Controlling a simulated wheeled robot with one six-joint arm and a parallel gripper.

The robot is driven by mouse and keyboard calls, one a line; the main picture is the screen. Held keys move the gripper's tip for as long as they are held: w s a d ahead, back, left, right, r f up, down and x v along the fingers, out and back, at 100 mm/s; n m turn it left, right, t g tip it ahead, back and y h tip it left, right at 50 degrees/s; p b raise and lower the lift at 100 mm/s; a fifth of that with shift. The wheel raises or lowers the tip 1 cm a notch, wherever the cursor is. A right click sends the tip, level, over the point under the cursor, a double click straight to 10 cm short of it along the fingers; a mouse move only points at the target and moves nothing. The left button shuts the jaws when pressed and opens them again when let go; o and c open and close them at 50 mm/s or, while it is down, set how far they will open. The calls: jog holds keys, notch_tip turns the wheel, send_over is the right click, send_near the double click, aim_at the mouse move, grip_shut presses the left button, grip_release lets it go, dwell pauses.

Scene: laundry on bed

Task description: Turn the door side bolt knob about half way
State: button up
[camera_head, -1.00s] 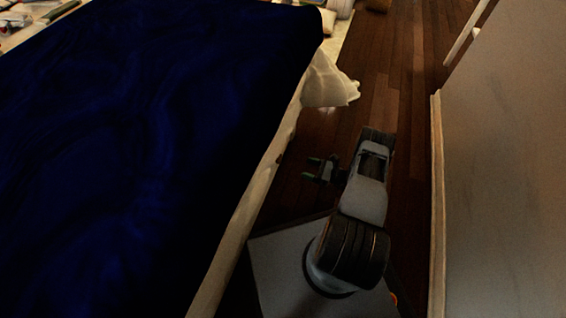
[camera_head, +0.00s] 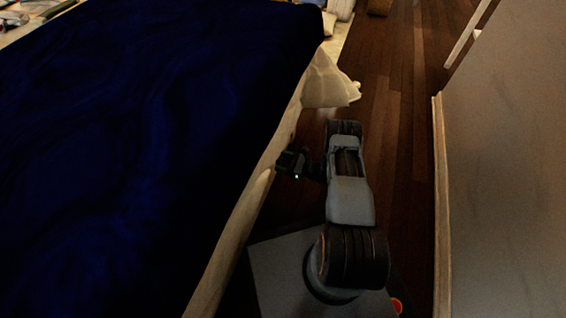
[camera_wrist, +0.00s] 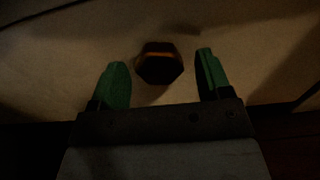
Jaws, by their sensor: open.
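The bolt knob (camera_wrist: 158,66) is a dark brown, faceted piece with a lighter orange-brown band. It sits on a pale beige surface in the wrist view. My gripper (camera_wrist: 162,62) is open, with one green finger to the left of the knob and one to the right, and a visible gap on each side. How far the knob is from the fingers in depth is hard to tell. In the head view my gripper (camera_head: 291,162) is against or very near the pale side of the bed (camera_head: 238,222), and the knob is hidden there.
A dark blue cover (camera_head: 150,140) lies over the bed. Pale cloth (camera_head: 328,84) hangs at its far corner. A strip of dark wooden floor (camera_head: 395,110) runs between the bed and a grey wall or panel (camera_head: 510,170) on the right.

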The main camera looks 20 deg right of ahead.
jog(key=shift+c, duration=0.2)
jog(key=c, duration=0.9)
jog(key=shift+o, duration=0.2)
